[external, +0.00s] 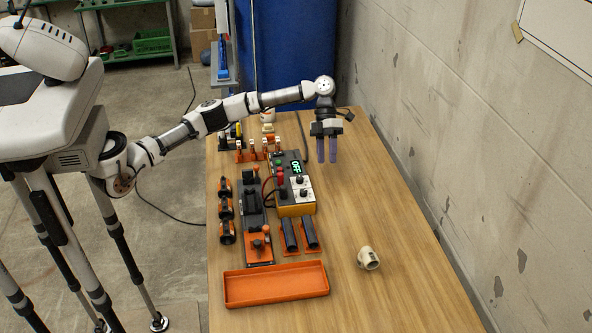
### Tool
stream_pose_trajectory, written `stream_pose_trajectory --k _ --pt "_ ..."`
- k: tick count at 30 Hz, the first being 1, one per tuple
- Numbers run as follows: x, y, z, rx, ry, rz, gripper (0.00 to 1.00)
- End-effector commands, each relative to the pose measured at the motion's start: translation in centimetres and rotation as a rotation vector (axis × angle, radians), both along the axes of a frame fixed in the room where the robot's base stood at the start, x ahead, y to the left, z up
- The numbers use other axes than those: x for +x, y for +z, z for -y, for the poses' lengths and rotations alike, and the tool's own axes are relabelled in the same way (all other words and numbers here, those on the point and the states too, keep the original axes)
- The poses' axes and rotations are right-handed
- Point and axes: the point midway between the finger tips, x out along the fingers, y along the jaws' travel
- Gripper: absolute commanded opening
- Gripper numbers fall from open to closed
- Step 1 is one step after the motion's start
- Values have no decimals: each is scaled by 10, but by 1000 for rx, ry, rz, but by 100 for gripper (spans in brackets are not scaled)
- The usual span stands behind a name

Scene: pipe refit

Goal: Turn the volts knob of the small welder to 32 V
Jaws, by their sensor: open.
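The small welder (296,208) is a box with a yellow-orange side standing on the wooden table. Its dark top carries a display reading "OFF" in green, a white panel with several black knobs, and a red and a green part at its left. The volts knob cannot be told apart from the other knobs at this size, and its setting cannot be read. My gripper (327,160) hangs above the table to the right of the welder's far end, pointing down. Its two purple-grey fingers are apart with nothing between them, and it touches no knob.
A black-and-orange clamp device (257,243) stands left of the welder. Dark pipes (290,236) lie before it. An orange tray (277,287) is at the near edge and a beige pipe fitting (368,258) lies to the right. The table's right side is mostly clear, bordered by a wall.

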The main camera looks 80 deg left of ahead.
Motion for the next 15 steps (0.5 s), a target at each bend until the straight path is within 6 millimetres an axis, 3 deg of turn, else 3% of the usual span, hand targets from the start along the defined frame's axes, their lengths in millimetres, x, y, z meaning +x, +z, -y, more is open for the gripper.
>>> stream_pose_trajectory --k 1,3,6,10,15 --pt "-3 -2 -25 112 54 -84 44" --pt "-12 -3 -56 239 130 -192 44" --pt "-23 3 -86 360 212 -291 44" --pt "-30 7 -103 423 263 -346 44" --pt "-34 -6 -101 427 262 -354 44"
